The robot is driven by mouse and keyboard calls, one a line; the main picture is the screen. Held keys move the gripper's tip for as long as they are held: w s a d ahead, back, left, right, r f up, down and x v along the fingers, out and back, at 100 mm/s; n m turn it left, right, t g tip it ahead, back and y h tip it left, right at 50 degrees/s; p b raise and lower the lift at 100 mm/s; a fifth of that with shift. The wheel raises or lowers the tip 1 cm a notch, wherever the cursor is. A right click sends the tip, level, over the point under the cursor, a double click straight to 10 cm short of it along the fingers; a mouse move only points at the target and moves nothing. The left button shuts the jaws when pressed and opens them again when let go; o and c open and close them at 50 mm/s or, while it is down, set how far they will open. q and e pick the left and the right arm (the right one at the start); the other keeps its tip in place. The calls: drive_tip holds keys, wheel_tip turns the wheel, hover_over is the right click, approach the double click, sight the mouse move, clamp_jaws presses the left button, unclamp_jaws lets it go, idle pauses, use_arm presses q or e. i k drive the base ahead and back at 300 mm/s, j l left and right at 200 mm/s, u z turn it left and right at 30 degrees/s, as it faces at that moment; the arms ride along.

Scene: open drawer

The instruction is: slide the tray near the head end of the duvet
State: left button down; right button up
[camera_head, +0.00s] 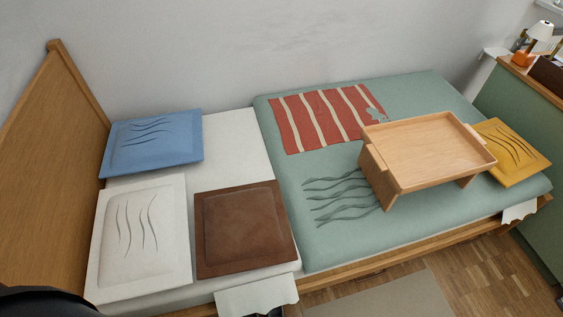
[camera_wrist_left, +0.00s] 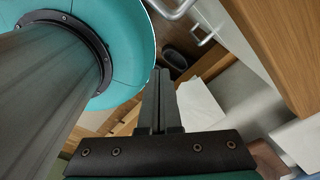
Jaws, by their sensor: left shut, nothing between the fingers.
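The wooden tray (camera_head: 428,150), with raised rims and short legs, stands upright on the green duvet (camera_head: 330,240) toward its right, foot side. The duvet's head end is its left edge, beside the bare white sheet. My left gripper (camera_wrist_left: 160,110) shows in the left wrist view with its fingers shut and nothing between them. It is apart from the tray. In the head view I cannot make out either gripper; only a dark part of my body shows at the bottom left.
A red striped cloth (camera_head: 322,118) lies on the duvet's far left. A yellow cushion (camera_head: 512,152) lies right of the tray. Blue (camera_head: 152,142), white (camera_head: 138,238) and brown (camera_head: 245,228) cushions lie near the wooden headboard (camera_head: 50,150). Duvet between tray and its left edge is clear.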

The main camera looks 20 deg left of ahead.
sight(401, 157)
drive_tip(key=i+l+u, duration=0.2)
drive_tip(key=l+u, duration=0.2)
drive_tip(key=i+l+u, duration=0.1)
drive_tip(key=l+u, duration=0.7)
drive_tip(key=l, duration=0.6)
drive_tip(key=i+l, duration=0.1)
drive_tip(key=l, duration=0.45)
drive_tip(key=u, duration=0.05)
